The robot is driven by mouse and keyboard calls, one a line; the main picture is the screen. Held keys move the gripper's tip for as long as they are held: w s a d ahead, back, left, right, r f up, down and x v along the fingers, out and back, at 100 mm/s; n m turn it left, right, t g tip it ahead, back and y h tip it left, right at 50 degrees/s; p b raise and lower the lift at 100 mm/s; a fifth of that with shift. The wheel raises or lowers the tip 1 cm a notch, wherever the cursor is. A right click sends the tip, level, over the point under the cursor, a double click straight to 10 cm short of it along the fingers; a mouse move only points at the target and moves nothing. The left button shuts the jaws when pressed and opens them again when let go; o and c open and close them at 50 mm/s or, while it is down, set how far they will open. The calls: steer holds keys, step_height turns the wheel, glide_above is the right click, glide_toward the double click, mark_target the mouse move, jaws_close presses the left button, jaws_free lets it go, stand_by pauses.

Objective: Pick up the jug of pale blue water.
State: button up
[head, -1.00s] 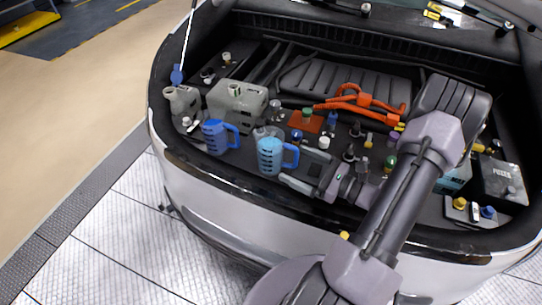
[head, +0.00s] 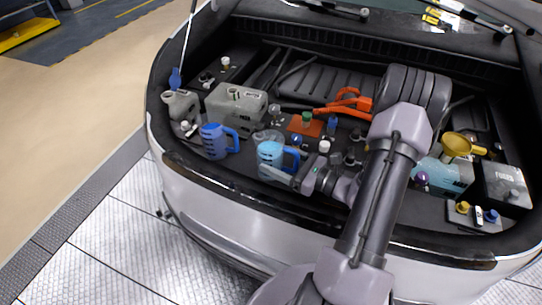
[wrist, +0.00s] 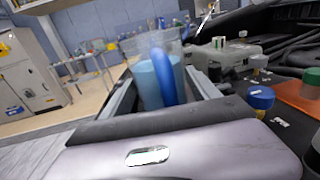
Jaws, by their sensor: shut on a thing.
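The jug of pale blue water (head: 269,153) stands upright near the front edge of the engine bay, with its blue handle toward the right. My gripper (head: 279,174) reaches it from the right and is shut on it. In the wrist view the jug (wrist: 146,84) is clear-walled with pale blue liquid, and its blue handle (wrist: 161,72) faces the camera. My gripper's fingers (wrist: 165,92) lie on either side of it. Their tips are partly hidden. I cannot tell whether the jug's base is lifted.
A darker blue jug (head: 213,142) stands close on the left. A grey reservoir (head: 237,105) is behind, with a smaller grey container (head: 181,108) at left. Orange cables (head: 350,101), a yellow funnel (head: 458,146) and a fuse box (head: 508,186) lie to the right.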

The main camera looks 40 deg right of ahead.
mark_target(283, 151)
steer(key=shift+c, duration=1.3)
steer(key=shift+r, duration=0.1)
steer(key=shift+r, duration=0.3)
steer(key=r, duration=0.1)
steer(key=r+p, duration=0.2)
steer(key=shift+s+d+r, duration=0.1)
steer(key=shift+s+d, duration=0.05)
steer(key=shift+d, duration=0.1)
steer(key=s+d+p, duration=0.1)
steer(key=s+d, duration=0.3)
steer(key=d, duration=0.2)
steer(key=s+d+r+p, duration=0.1)
steer(key=s+d+p, duration=0.1)
steer(key=s+d, duration=0.2)
steer(key=d, duration=0.3)
